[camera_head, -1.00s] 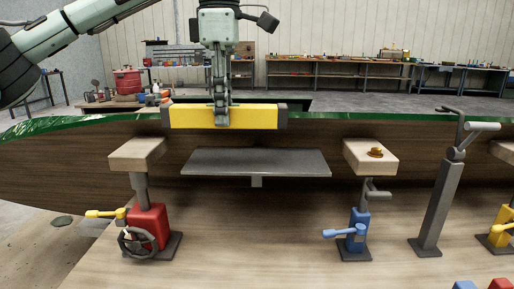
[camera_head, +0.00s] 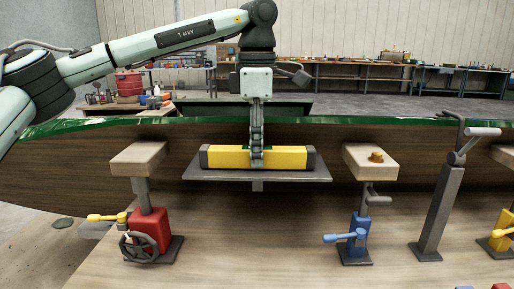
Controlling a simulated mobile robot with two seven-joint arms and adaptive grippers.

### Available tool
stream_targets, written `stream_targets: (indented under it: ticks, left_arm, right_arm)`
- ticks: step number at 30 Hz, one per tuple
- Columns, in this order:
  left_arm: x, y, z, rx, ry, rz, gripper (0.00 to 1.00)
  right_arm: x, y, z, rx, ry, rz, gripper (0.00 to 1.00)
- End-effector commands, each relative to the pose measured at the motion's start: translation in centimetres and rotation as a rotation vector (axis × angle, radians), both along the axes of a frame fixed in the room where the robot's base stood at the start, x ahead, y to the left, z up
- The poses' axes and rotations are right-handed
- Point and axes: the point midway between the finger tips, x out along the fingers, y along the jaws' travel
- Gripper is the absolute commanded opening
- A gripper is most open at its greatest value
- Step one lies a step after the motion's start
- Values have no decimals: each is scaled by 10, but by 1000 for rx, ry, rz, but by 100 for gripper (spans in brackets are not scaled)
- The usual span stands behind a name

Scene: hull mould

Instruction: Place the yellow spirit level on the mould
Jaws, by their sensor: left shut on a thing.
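The yellow spirit level (camera_head: 225,157), with dark end caps, is level in front of the wooden side of the hull mould (camera_head: 60,165). My left gripper (camera_head: 257,160) reaches down from above and is shut on the middle of the level. The level is at the height of the grey shelf plate (camera_head: 260,174), over its top face; I cannot tell whether it touches the plate. The mould's green upper edge is behind and above the level. My right gripper is not in view.
Wooden-topped supports stand left (camera_head: 138,158) and right (camera_head: 372,170) of the shelf, on red (camera_head: 148,230) and blue (camera_head: 357,235) bases. A brass-coloured piece (camera_head: 376,156) sits on the right one. A grey clamp post (camera_head: 440,215) stands farther right.

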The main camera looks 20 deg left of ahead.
Motion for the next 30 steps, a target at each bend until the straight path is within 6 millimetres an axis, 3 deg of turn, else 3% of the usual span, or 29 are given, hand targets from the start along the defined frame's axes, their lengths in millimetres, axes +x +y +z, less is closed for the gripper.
stream_targets:
  ticks: [6,7,12,23,27,30]
  left_arm:
    - [0,0,-3,0,0,0,0]
    - [0,0,-3,0,0,0,28]
    - [0,0,-3,0,0,0,46]
    - [0,0,1,0,0,-1,46]
    - [1,-1,21,-1,-2,-1,46]
    - [0,-1,44,-1,-2,-1,46]
  right_arm:
    - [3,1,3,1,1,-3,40]
    - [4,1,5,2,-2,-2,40]
    - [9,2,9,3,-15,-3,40]
    - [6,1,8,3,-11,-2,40]
    - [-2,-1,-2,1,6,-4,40]
    - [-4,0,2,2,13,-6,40]
